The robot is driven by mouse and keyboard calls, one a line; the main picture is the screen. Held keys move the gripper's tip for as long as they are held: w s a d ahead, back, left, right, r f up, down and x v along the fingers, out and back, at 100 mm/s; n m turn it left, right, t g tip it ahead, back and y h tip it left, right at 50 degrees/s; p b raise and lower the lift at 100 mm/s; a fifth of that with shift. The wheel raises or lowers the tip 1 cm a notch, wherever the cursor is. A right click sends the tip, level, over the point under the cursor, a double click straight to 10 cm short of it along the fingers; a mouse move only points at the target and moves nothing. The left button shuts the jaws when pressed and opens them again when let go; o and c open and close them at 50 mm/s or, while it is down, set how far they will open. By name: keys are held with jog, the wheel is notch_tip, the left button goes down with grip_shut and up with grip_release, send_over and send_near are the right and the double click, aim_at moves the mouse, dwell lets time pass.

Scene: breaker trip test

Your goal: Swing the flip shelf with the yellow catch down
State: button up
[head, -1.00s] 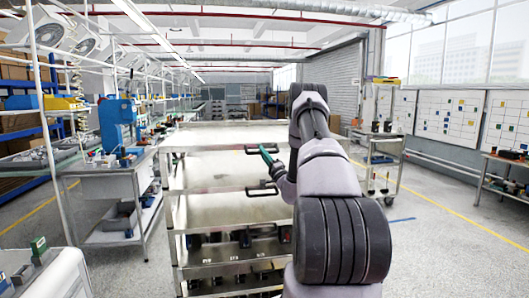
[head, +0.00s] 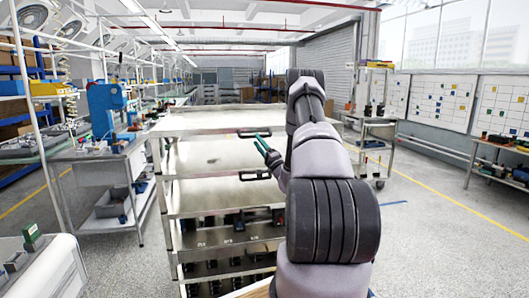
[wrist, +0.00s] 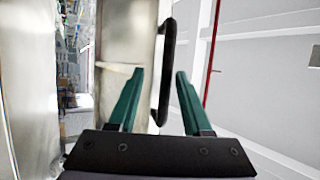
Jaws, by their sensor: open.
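A metal rack (head: 205,160) with several stacked shelves stands ahead of me in the head view. Two black bar handles show on its front, an upper handle (head: 250,136) and a lower handle (head: 255,176). I cannot make out a yellow catch or tell which shelf flips. My gripper (head: 262,143) is open, its green fingers in front of the rack between the two handles in the picture. In the wrist view, my gripper (wrist: 160,72) has its fingers spread, and a black handle (wrist: 165,75) appears between them. I cannot tell its distance; nothing is held.
The rack's lower shelves hold dark parts (head: 235,220). A workbench (head: 105,165) with a blue machine (head: 105,105) stands left. A cart (head: 365,135) stands behind right, and a bench (head: 500,160) is at the far right. The floor on the right is mostly clear.

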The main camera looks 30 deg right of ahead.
jog(key=v, duration=0.8)
jog(key=shift+f, duration=0.2)
jog(key=shift+s, duration=0.15)
jog(key=shift+a, duration=0.1)
dwell(0.3)
